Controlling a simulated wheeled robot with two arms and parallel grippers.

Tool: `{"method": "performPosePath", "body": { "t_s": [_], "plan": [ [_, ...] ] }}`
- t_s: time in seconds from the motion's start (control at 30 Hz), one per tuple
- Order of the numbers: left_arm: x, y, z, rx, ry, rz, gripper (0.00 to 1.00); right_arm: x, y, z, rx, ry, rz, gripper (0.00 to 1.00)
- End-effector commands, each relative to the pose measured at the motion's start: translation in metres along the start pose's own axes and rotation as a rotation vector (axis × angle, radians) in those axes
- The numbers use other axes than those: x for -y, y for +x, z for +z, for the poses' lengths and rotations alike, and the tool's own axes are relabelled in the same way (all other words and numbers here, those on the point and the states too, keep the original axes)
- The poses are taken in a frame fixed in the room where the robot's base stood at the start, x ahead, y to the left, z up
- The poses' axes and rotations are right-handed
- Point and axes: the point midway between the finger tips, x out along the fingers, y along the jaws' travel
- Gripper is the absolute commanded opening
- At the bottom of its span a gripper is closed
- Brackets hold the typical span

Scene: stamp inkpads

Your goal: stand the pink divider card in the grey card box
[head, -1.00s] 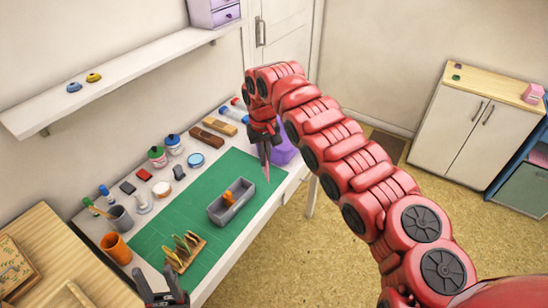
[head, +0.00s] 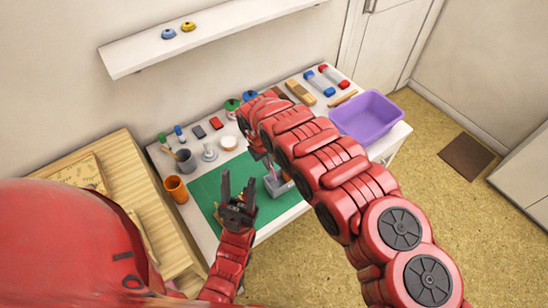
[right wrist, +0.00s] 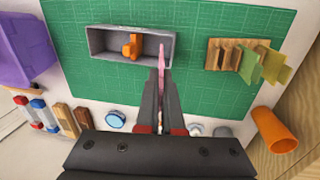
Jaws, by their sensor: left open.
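The pink divider card (right wrist: 164,57) shows edge-on between the fingertips of my right gripper (right wrist: 164,78) in the right wrist view. That gripper looks shut on it. The card overlaps the right end of the grey card box (right wrist: 101,54); whether its lower edge is inside or above the box, I cannot tell. An orange piece (right wrist: 132,46) stands in the box. In the head view my right arm hides much of the box (head: 283,187). My left gripper (head: 238,178) is open and empty, left of the box.
A wooden rack (right wrist: 222,56) with green and yellow cards stands beside the box on a green mat (right wrist: 203,104). An orange cup (right wrist: 275,130), a purple bin (head: 366,117), and several pads and jars (head: 197,131) surround the mat. A shelf (head: 215,38) hangs above.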

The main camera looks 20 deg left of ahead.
Motion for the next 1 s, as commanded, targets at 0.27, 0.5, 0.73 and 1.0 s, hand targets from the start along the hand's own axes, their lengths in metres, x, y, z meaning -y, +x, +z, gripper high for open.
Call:
{"method": "performPosePath", "body": {
  "t_s": [0.27,0.5,0.73,1.0],
  "plan": [
    [-0.001,-0.016,0.003,0.0,0.0,0.0,0.5,0.004,0.026,0.0,0.0,0.001,0.0,0.0],
    [-0.002,-0.032,0.005,0.0,0.0,0.0,0.5,0.008,0.052,0.0,0.0,0.001,0.0,0.0],
    [-0.003,-0.051,0.009,0.0,0.0,0.0,0.5,0.011,0.074,0.0,0.001,0.001,0.0,0.0],
    [-0.004,-0.072,0.012,0.0,0.0,0.0,0.5,0.015,0.098,0.0,-0.001,0.002,0.0,0.0]
  ]
}}
